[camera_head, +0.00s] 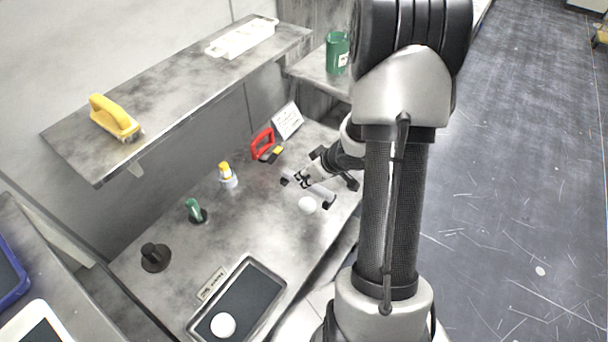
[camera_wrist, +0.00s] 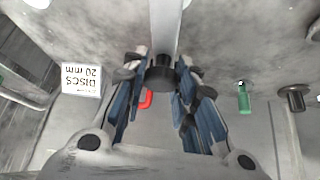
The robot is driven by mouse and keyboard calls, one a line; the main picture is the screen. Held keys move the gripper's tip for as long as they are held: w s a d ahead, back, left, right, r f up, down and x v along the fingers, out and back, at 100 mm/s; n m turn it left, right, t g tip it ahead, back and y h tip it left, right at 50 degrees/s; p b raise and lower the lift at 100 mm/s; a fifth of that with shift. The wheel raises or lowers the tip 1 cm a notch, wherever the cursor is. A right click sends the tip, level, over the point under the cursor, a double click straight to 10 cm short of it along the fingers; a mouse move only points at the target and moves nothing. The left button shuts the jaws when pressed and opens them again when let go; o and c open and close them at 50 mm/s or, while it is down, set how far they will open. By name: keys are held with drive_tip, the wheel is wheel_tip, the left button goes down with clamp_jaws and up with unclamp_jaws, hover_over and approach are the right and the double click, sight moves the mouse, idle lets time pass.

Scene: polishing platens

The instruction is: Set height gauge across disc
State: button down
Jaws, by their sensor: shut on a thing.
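My gripper (camera_head: 307,181) is shut on the height gauge (camera_head: 322,192), a pale grey bar with darker ends, held over the right part of the bench. In the wrist view the gauge's grey bar (camera_wrist: 165,28) runs up to the top edge, and its black round knob (camera_wrist: 160,75) sits between my fingers (camera_wrist: 160,88). A white disc (camera_head: 307,205) lies on the bench just below the gauge in the head view. I cannot tell whether the gauge touches the bench. Another white disc (camera_head: 222,325) lies on the dark-lined tray (camera_head: 277,287) at the front.
A red-handled item (camera_head: 262,143), a discs sign (camera_head: 288,120), a yellow-capped bottle (camera_head: 228,177), a green-handled item (camera_head: 195,210) and a black knob (camera_head: 154,255) stand along the bench's back. A shelf (camera_head: 180,75) overhangs it. The bench middle is clear.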

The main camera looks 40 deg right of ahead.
sight(307, 188)
drive_tip(key=shift+f+b, duration=2.9)
drive_tip(key=shift+b, duration=0.25)
drive_tip(key=shift+f+b, duration=0.45)
drive_tip(key=shift+f, duration=0.3)
drive_tip(key=shift+f, duration=0.6)
drive_tip(key=c, duration=1.2)
unclamp_jaws()
drive_tip(key=v, duration=1.2)
drive_tip(key=shift+a, duration=0.1)
